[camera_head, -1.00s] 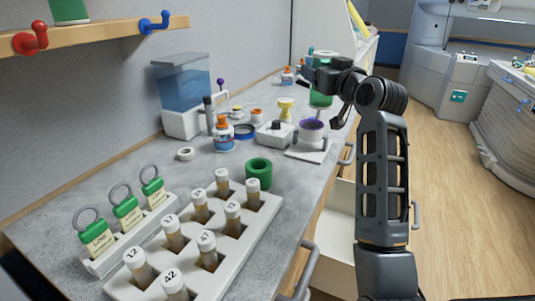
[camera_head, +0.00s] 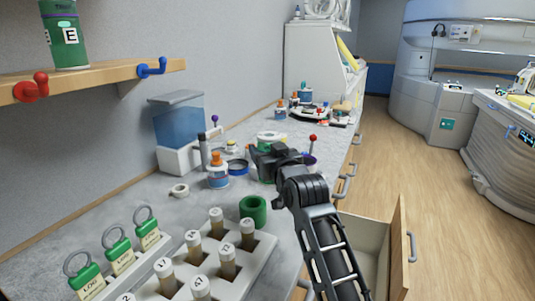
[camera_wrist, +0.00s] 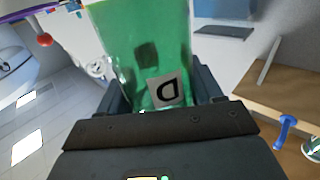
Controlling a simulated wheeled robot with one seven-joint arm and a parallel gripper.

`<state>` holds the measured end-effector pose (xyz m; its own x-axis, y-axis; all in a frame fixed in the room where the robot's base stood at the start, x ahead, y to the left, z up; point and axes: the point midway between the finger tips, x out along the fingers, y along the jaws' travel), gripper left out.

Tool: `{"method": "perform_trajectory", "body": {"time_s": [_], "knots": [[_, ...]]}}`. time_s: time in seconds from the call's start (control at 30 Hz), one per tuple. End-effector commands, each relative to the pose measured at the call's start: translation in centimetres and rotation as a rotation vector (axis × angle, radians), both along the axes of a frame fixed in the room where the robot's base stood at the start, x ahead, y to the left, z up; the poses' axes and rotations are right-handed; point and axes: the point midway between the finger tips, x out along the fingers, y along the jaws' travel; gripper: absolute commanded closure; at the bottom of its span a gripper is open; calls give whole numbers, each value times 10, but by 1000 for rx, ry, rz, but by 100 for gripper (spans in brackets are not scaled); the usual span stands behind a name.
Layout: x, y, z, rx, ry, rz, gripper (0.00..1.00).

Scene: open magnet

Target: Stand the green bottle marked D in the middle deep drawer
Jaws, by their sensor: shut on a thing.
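The green bottle (camera_wrist: 145,45) with a black D on a pale label fills the middle of the wrist view. My gripper (camera_wrist: 160,100) is shut on it, with a finger on each side. In the head view my gripper (camera_head: 268,160) is over the counter, behind the green ring, and mostly hides the bottle. An open drawer (camera_head: 400,245) is below the counter edge at the lower right, to the right of my forearm. Its pale inside is partly hidden by my arm. I cannot tell from here whether it is the middle one.
Another green bottle, marked E (camera_head: 65,40), stands on the wall shelf (camera_head: 110,75). The floor (camera_head: 450,230) at right is clear.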

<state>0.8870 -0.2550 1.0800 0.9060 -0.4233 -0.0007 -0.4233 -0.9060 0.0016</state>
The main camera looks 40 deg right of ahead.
Motion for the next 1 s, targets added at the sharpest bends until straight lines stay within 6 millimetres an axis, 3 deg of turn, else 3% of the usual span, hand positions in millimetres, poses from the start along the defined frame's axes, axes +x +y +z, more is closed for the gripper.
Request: {"method": "perform_trajectory", "body": {"time_s": [0.13,0.93,0.97,1.0], "knots": [[0,0,-10,0,-2,0,80],[0,0,-22,-1,-4,0,80],[0,0,-23,0,-2,0,33],[0,0,-23,0,-2,0,29]]}}
